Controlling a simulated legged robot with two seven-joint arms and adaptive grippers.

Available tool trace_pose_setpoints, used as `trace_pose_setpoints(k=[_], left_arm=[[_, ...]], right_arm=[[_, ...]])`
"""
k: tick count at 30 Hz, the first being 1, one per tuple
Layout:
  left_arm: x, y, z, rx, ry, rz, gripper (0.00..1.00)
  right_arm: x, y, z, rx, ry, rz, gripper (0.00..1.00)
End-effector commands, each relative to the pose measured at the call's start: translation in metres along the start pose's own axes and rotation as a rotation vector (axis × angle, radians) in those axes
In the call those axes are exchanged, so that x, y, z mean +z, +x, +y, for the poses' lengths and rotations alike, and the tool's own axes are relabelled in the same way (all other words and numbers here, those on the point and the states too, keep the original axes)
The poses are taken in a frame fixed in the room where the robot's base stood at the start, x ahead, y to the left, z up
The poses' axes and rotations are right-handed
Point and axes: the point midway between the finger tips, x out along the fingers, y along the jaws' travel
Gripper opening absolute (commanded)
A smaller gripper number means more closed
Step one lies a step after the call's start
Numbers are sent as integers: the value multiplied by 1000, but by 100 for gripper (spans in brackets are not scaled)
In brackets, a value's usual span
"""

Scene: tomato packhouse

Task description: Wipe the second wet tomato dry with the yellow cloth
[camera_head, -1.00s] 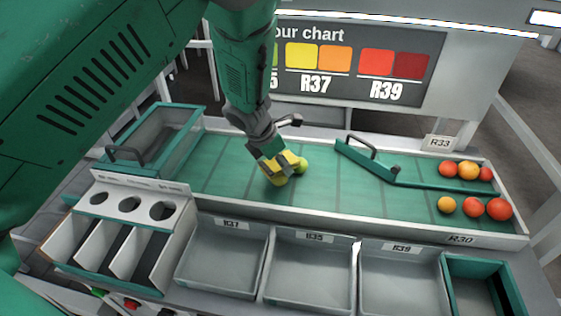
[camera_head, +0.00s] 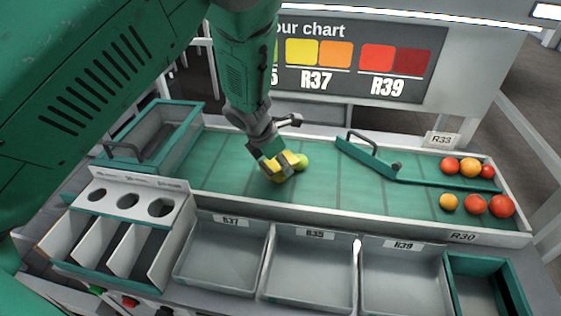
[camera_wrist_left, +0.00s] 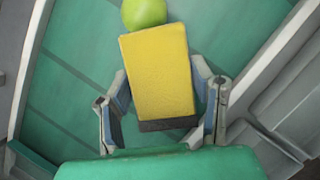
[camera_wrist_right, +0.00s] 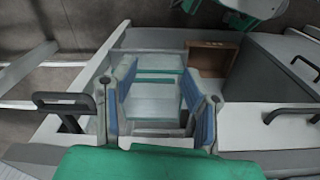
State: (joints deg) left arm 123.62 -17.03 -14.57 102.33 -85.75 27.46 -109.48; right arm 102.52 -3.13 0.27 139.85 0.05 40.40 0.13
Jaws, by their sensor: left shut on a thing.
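The yellow cloth (camera_wrist_left: 158,72) is a block-like pad held between the fingers of my left gripper (camera_wrist_left: 160,108). In the head view my left gripper (camera_head: 272,160) is low over the green belt (camera_head: 225,165), with the yellow cloth (camera_head: 280,171) under it. A green tomato (camera_head: 300,161) sits on the belt right at the cloth's edge. In the left wrist view the green tomato (camera_wrist_left: 144,12) is at the cloth's far end, partly cut off by the frame. Whether it is wet does not show. My right gripper (camera_wrist_right: 160,95) is open and empty in its wrist view.
Several red and orange tomatoes (camera_head: 475,205) lie at the belt's right end, around a green divider bar (camera_head: 440,185). Grey bins (camera_head: 310,268) line the front edge. A panel with three holes (camera_head: 128,200) stands at left.

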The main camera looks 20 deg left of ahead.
Motion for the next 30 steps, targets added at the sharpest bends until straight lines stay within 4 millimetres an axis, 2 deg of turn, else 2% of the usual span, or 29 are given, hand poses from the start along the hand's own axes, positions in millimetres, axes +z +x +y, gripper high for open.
trace_pose_setpoints(k=[11, 30], left_arm=[[1, 2, 0, 0, 1, 0, 17], [19, 10, 0, 1, 0, 0, 17]], right_arm=[[0, 0, 0, 0, 0, 0, 40], [-1, -15, 0, 0, 0, 0, 40]])
